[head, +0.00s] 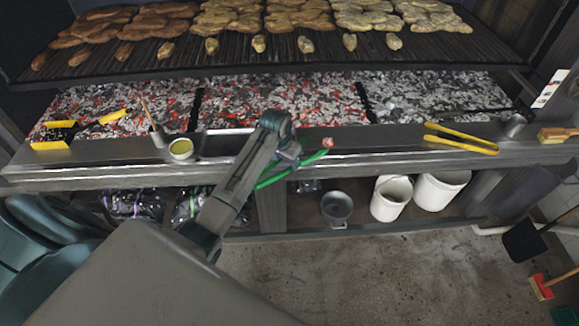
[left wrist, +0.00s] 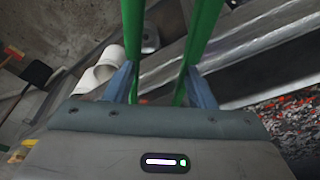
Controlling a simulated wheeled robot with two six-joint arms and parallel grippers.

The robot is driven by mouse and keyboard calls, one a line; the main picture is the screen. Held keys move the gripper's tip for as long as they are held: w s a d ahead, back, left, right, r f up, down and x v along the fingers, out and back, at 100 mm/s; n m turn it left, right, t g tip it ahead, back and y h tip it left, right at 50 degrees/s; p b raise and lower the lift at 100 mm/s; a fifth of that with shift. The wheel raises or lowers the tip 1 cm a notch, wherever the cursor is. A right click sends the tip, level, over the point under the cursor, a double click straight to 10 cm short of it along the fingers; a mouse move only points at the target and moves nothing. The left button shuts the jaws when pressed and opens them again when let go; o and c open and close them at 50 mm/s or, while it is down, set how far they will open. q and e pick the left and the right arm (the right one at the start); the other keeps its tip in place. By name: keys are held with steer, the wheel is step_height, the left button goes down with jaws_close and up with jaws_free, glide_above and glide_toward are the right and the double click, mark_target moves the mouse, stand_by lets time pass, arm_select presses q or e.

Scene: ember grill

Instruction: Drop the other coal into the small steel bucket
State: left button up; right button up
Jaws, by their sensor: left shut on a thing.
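My left gripper (head: 290,152) is over the front ledge of the grill, shut on green tongs (head: 285,174). In the left wrist view two green tong arms (left wrist: 203,42) run up from between my fingers and out of the top of the picture. A small reddish, glowing coal (head: 327,142) shows by the right end of the tongs, at the ledge; I cannot tell whether the tongs grip it. The small steel bucket (head: 337,208) stands on the low shelf below the ledge, below and right of my gripper. Its inside is dark. My right gripper is not in view.
Two white buckets (head: 391,198) stand right of the steel bucket. Yellow tongs (head: 460,139) lie on the ledge (head: 375,155) at the right. A small yellow-green bowl (head: 181,149) is on its left part. Glowing embers (head: 280,98) lie behind, under the laden grill grate.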

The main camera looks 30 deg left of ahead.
arm_select(q)
steer(key=w, duration=0.2)
steer(key=w+d+b, duration=0.1)
steer(key=w, duration=0.1)
steer(key=shift+w, duration=0.4)
steer(key=shift+a, duration=0.1)
steer(key=shift+w, duration=0.2)
stand_by(0.3)
steer(key=shift+c, duration=0.3)
